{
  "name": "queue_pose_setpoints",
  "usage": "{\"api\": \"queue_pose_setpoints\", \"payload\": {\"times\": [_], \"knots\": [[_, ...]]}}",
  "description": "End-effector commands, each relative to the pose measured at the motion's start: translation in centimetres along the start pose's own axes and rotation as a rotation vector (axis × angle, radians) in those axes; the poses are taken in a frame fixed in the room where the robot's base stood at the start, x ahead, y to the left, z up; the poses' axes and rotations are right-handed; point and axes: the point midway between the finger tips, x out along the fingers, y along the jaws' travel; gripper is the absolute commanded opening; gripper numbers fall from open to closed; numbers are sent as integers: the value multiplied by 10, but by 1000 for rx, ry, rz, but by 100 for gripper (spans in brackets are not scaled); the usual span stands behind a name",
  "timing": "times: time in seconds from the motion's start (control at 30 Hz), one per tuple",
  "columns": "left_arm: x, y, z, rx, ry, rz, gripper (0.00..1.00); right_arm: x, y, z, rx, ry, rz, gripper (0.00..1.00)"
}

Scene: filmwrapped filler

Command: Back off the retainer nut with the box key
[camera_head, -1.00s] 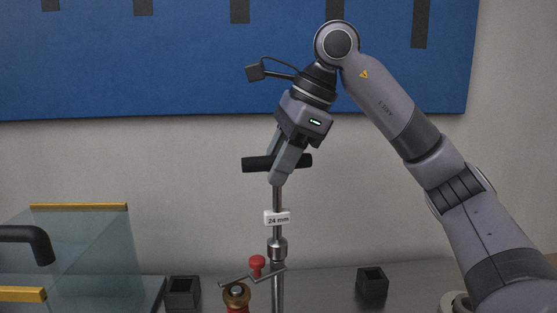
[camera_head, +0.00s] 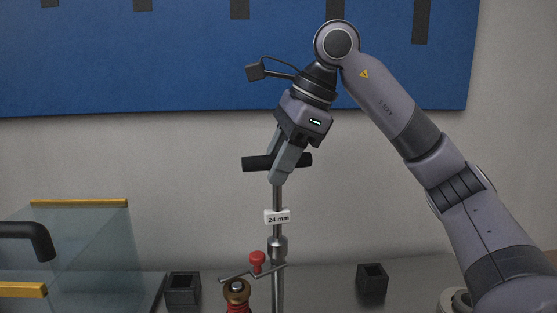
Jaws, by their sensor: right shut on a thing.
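The box key is a T-shaped tool with a black crossbar handle (camera_head: 258,163), a steel shaft and a white "24 mm" tag (camera_head: 277,217). It stands upright, with a socket-like collar (camera_head: 277,246) lower on the shaft. My right gripper (camera_head: 281,166) is shut on the handle from above. The shaft runs down past the bottom edge of the view, so its lower end is hidden. I cannot make out the retainer nut. My left gripper is not in view.
A brass-topped red fitting (camera_head: 237,291) and a red knob (camera_head: 257,259) with a thin metal bar stand close left of the shaft. Black square holders (camera_head: 183,289) (camera_head: 372,280) sit on the grey bench. A glass enclosure with yellow edging (camera_head: 88,245) stands at left.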

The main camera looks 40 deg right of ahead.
Motion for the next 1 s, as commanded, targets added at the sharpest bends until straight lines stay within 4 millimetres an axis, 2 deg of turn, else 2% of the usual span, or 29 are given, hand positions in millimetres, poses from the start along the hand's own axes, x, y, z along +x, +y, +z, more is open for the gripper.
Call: {"api": "queue_pose_setpoints", "payload": {"times": [0.5,0.67,1.0], "knots": [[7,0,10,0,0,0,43,15,3,-6,0,-2,-2,0],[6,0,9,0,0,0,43,14,3,-6,-8,-4,2,0],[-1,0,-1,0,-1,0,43,13,2,-5,-185,-42,78,0]]}}
